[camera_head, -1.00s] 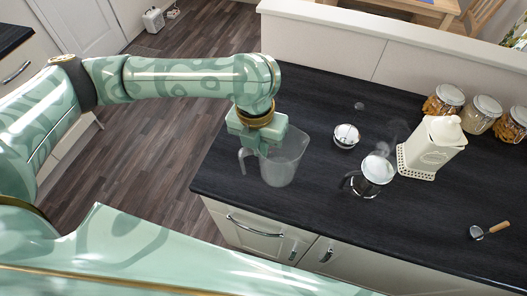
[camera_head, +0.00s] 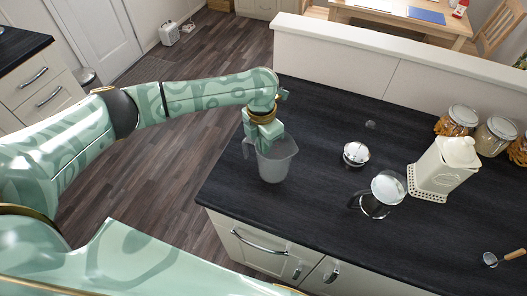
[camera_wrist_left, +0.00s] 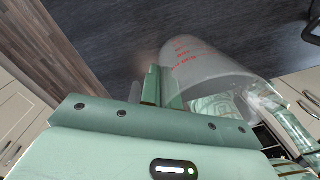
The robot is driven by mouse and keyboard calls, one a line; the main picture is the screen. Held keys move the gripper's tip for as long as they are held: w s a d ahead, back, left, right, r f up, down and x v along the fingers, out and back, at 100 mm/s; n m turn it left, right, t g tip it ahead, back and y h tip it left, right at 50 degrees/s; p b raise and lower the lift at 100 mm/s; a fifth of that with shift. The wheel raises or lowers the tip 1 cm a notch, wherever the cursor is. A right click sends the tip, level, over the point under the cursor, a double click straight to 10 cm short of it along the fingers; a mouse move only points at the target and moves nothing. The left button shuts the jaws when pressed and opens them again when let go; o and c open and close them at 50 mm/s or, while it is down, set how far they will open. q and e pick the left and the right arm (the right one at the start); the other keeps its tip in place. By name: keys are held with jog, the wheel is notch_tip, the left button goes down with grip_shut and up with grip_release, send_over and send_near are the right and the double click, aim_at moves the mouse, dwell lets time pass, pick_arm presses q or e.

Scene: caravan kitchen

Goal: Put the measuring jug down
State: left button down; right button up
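The measuring jug (camera_head: 279,166) is a clear grey jug with red markings, upright at the left part of the dark counter. Its handle (camera_head: 246,149) points left. It also shows in the left wrist view (camera_wrist_left: 205,72), just right of the fingers. My left gripper (camera_head: 266,141) reaches down at the jug's handle side; its fingers (camera_wrist_left: 160,87) are close together and appear shut on the jug. The fingers and arm hide part of the handle. I cannot tell whether the jug's base touches the counter. My right gripper is not in view.
Right of the jug stand a small lidded pot (camera_head: 356,154), a glass press (camera_head: 377,203) and a cream canister (camera_head: 443,167). Jars (camera_head: 459,121) stand farther back. A scoop (camera_head: 491,259) lies front right. Counter (camera_head: 315,230) around the jug is clear; its left edge is close.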

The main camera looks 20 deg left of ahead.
aim_at(269, 157)
pick_arm(q)
jog(key=shift+w+a+f, duration=0.1)
jog(key=shift+w+f, duration=0.05)
jog(key=shift+f, duration=0.75)
jog(key=shift+w+a+f, duration=0.1)
jog(key=shift+f, duration=0.8)
jog(key=shift+b, duration=0.3)
jog(key=shift+f, duration=0.2)
jog(key=c, duration=1.6)
grip_release()
jog(key=shift+c, duration=0.2)
